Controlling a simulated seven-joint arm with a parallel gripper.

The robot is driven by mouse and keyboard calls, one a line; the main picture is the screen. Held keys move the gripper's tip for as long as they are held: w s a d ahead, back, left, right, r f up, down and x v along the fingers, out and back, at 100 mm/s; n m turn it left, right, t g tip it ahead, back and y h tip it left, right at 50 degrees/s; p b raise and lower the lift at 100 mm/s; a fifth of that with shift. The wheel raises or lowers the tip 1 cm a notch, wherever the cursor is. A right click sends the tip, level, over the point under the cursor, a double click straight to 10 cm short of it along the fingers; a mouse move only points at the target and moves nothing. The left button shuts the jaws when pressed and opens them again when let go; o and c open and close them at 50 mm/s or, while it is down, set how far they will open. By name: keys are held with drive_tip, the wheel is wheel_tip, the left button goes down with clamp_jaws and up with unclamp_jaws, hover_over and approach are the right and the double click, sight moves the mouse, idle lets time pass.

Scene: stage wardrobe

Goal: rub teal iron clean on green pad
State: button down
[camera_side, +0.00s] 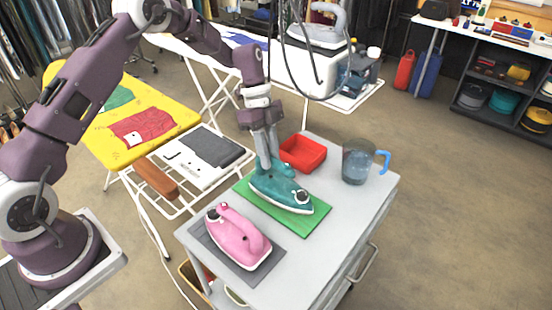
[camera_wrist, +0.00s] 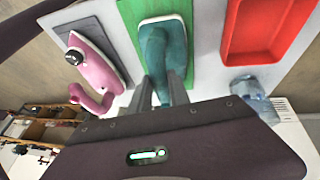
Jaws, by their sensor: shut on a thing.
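The teal iron (camera_side: 278,192) rests on the green pad (camera_side: 318,227), seemingly flat, with its pointed end toward the lower right in the side view. My gripper (camera_side: 269,162) comes down from above and is shut on the iron's handle. In the wrist view the teal iron (camera_wrist: 164,50) lies between my gripper's fingers (camera_wrist: 163,95), over the green pad (camera_wrist: 128,12). The iron's underside is hidden, so I cannot tell how firmly it touches the pad.
A pink iron (camera_side: 238,236) sits on a grey mat (camera_side: 280,245) beside the green pad. A red tray (camera_side: 303,154) and a water jug with a blue handle (camera_side: 357,162) stand behind on the cart top (camera_side: 340,205). A yellow ironing board (camera_side: 165,100) is at the left.

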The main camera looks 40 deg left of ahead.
sight(284, 166)
drive_tip(key=shift+w+a, duration=0.2)
drive_tip(key=shift+a, duration=1.95)
drive_tip(key=shift+s+d, duration=0.15)
drive_tip(key=shift+d, duration=1.35)
drive_tip(key=shift+s+d, duration=0.15)
drive_tip(key=shift+d, duration=1.4)
drive_tip(key=shift+s+d, duration=0.15)
drive_tip(key=shift+d, duration=1.35)
drive_tip(key=shift+s+a, duration=0.2)
drive_tip(key=shift+a, duration=2.1)
drive_tip(key=shift+s+a, duration=0.15)
drive_tip(key=shift+a, duration=2.1)
drive_tip(key=shift+w+d, duration=0.2)
drive_tip(key=shift+d, duration=2.05)
drive_tip(key=shift+r, duration=4.25)
